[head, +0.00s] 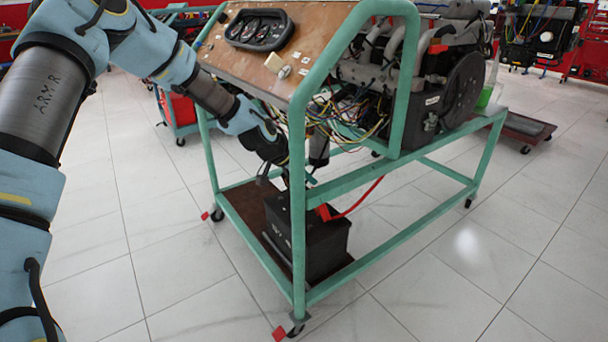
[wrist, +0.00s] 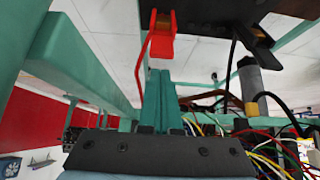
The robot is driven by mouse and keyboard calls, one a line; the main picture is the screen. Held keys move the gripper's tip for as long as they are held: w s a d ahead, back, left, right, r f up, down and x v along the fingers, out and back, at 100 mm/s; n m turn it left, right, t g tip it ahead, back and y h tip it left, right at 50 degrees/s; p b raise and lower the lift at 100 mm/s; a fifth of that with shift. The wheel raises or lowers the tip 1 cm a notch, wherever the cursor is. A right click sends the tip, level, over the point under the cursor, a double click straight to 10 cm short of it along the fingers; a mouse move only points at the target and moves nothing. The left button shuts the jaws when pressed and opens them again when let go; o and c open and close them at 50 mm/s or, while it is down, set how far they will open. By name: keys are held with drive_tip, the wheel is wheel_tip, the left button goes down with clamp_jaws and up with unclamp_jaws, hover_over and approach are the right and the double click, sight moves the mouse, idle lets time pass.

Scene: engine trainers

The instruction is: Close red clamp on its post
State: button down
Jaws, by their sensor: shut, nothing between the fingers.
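The red clamp (head: 323,212) is at the top of the black battery (head: 325,248), on the low shelf of the green engine stand. In the wrist view, the red clamp (wrist: 162,42) shows at top centre against the battery's dark body (wrist: 205,10). I cannot make out its post clearly or tell whether the clamp's jaws are open. My gripper (wrist: 160,72) is shut and empty, its green fingers together just below the clamp in the picture, seemingly apart from it. In the head view, my gripper (head: 308,181) is above the battery, partly hidden by the stand's front upright.
A red cable (head: 362,200) runs from the clamp. The green stand frame (head: 298,215) surrounds the battery closely. Loose coloured wires (head: 345,122) hang above, beneath the engine (head: 420,85). The tiled floor in front is clear.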

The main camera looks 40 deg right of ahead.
drive_tip(key=x, duration=0.5)
idle(0.3)
